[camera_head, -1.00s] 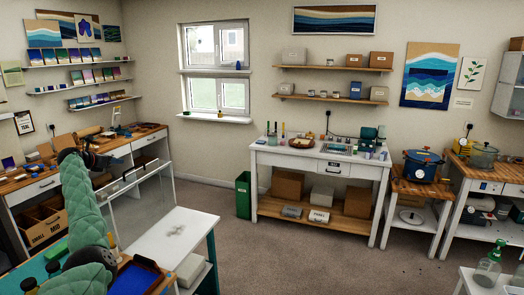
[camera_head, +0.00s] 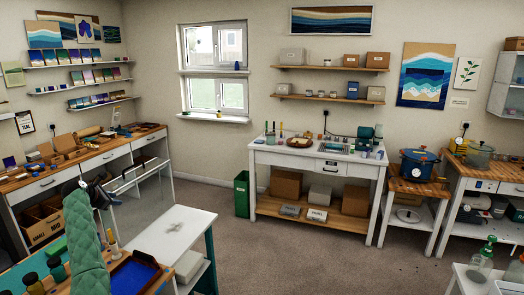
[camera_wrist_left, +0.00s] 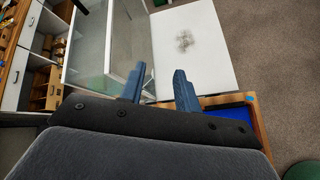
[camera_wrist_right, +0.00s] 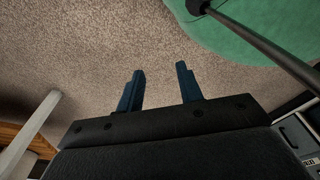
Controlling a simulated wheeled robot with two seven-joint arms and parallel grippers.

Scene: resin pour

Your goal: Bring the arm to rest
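My left arm, in a green quilted sleeve, rises at the lower left of the head view. Its dark gripper (camera_head: 101,193) is at the top of the sleeve, in front of the left bench and clear panel. In the left wrist view, the two blue fingers of my left gripper (camera_wrist_left: 157,76) are apart with nothing between them. My right gripper (camera_wrist_right: 160,69) shows only in the right wrist view. Its fingers are apart and empty above the carpet. My right arm is not in the head view.
A white-topped table (camera_head: 175,232) with a clear upright panel (camera_head: 140,200) stands close to my left gripper. A blue-lined tray (camera_head: 132,275) and dark bottles are beside the left arm. A spray bottle (camera_head: 482,262) stands at lower right. The middle carpet (camera_head: 310,260) is clear.

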